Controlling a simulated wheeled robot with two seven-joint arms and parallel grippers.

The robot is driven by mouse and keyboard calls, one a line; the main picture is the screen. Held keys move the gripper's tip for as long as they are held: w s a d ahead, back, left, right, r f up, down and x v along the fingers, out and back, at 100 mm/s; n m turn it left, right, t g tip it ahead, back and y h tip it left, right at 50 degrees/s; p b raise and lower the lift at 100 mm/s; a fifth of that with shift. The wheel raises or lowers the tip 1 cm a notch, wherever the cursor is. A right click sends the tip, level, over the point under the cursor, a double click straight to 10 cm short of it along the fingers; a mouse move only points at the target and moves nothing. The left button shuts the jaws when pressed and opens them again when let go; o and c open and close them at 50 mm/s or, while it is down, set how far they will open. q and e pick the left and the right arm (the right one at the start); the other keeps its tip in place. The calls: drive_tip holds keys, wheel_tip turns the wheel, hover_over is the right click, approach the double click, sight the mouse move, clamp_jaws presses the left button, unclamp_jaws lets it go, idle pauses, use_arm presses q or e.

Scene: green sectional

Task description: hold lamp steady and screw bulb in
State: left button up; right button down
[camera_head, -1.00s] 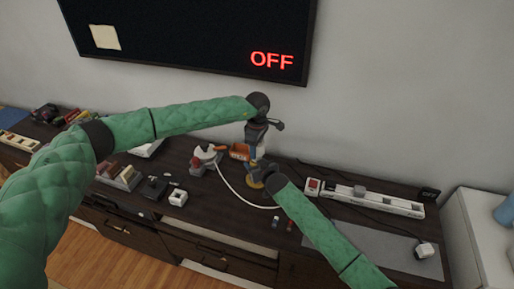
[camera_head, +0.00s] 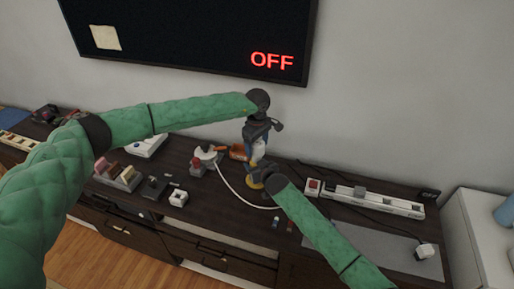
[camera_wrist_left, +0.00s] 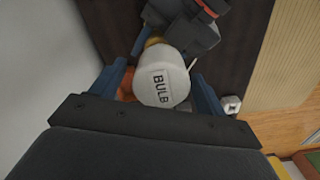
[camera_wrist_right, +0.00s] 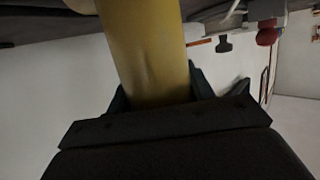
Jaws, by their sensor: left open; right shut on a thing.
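The white bulb, marked "BULB" (camera_wrist_left: 162,86), fills the space between the blue fingers of my left gripper (camera_wrist_left: 160,78) in the left wrist view. The fingers are open, one on each side of it, with a visible gap on the right. In the head view the bulb (camera_head: 259,152) shows under my left gripper (camera_head: 257,148), on top of the lamp. My right gripper (camera_wrist_right: 155,90) is shut on the lamp's yellow stem (camera_wrist_right: 148,45). The lamp's yellow base (camera_head: 254,184) shows in the head view. The bulb's thread and socket are hidden.
The dark cabinet top (camera_head: 225,205) carries the lamp. A white cable (camera_head: 238,194) curves in front. An orange item (camera_head: 238,152) and a white-and-red device (camera_head: 203,157) stand left. A power strip (camera_head: 372,200) with a red switch lies right. The screen (camera_head: 190,35) reads OFF.

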use_arm(q)
drive_tip(key=shift+r, duration=1.5)
drive_tip(key=shift+o, duration=0.6)
drive_tip(key=n, duration=0.1)
drive_tip(key=r+n, duration=0.1)
drive_tip(key=n, duration=0.1)
drive_tip(key=shift+s+d, duration=0.3)
drive_tip(key=shift+d, duration=0.1)
drive_tip(key=n, duration=0.2)
drive_tip(key=r+n, duration=0.2)
drive_tip(key=n, duration=0.1)
drive_tip(key=shift+s+d+r+n, duration=0.1)
drive_tip(key=shift+s+d+n, duration=0.15)
drive_tip(key=shift+n, duration=0.05)
drive_tip(key=n, duration=0.2)
drive_tip(key=r+n, duration=0.2)
drive_tip(key=n, duration=0.1)
drive_tip(key=shift+a+r+n+t+h, duration=0.1)
drive_tip(key=shift+a+n+t+h, duration=0.1)
drive_tip(key=shift+n+t+h, duration=0.15)
drive_tip(key=n, duration=0.2)
drive_tip(key=a+r+n, duration=0.1)
drive_tip(key=n, duration=0.1)
drive_tip(key=r+n, duration=0.1)
drive_tip(key=n, duration=0.1)
drive_tip(key=shift+a+r+t, duration=0.15)
drive_tip(key=shift+a+t, duration=0.1)
